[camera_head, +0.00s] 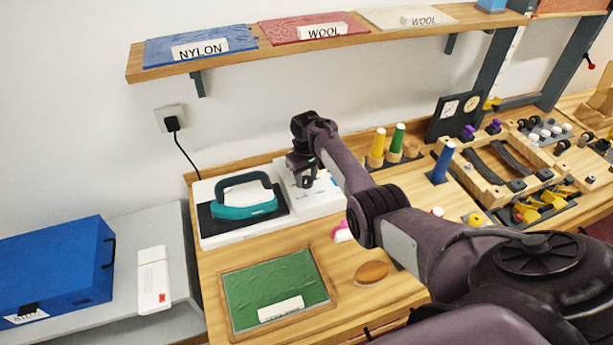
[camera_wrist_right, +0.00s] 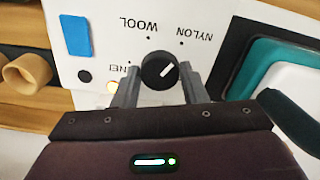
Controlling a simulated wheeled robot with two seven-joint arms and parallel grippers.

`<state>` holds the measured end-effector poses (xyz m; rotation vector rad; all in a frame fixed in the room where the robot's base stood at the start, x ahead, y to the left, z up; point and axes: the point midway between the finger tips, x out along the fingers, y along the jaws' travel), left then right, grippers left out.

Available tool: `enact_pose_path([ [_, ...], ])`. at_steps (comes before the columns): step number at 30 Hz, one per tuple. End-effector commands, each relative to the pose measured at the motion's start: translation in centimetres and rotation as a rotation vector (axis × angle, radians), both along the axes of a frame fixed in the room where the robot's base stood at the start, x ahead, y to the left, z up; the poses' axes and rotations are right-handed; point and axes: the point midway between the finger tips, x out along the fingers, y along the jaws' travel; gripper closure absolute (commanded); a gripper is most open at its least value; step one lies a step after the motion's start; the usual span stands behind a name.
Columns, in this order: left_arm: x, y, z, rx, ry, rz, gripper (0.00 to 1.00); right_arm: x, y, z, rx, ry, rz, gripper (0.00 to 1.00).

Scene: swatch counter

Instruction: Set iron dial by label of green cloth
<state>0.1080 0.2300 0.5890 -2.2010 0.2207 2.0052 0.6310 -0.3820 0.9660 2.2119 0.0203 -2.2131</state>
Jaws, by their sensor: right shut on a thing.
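The iron dial (camera_wrist_right: 160,70), black and round with a white pointer line, sits on a white panel (camera_wrist_right: 95,35). My right gripper (camera_wrist_right: 158,84) is shut on it, one finger on each side; in the head view the gripper (camera_head: 303,172) is over the panel. The pointer slants toward the NYLON label (camera_wrist_right: 195,33); WOOL (camera_wrist_right: 138,27) is left of it, and a third label is partly hidden by a finger. The green cloth (camera_head: 272,288) lies in a wooden tray (camera_head: 226,305); its white label (camera_head: 281,309) is too blurred to read. The teal iron (camera_head: 245,198) rests on its pad.
A shelf (camera_head: 235,63) above holds blue, red and cream cloths labelled NYLON, WOOL and WOOL. A brown oval object (camera_head: 371,273) lies beside the tray. Spools (camera_head: 397,138) and a wooden rack stand at right. A blue box (camera_head: 60,270) is at left.

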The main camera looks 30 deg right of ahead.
Motion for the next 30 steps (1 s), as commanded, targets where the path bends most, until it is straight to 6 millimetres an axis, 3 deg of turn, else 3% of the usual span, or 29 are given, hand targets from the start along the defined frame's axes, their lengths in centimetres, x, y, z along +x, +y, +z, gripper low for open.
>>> enact_pose_path([
  [13,0.02,0.02,0.02,0.0,0.0,0.0,0.64,0.07,-0.04,0.08,-0.001,-0.002,0.009,0.84],
  [14,0.02,0.02,0.02,0.0,0.0,0.0,0.64,0.06,-0.04,0.08,-0.001,-0.002,0.008,0.59],
  [18,0.01,0.02,0.01,0.0,0.0,0.0,0.64,0.05,-0.04,0.06,-0.001,-0.002,0.008,0.4],
  [30,-0.01,0.02,0.02,0.0,0.0,0.0,0.64,0.11,0.0,0.82,0.0,-0.004,0.007,0.4],
])
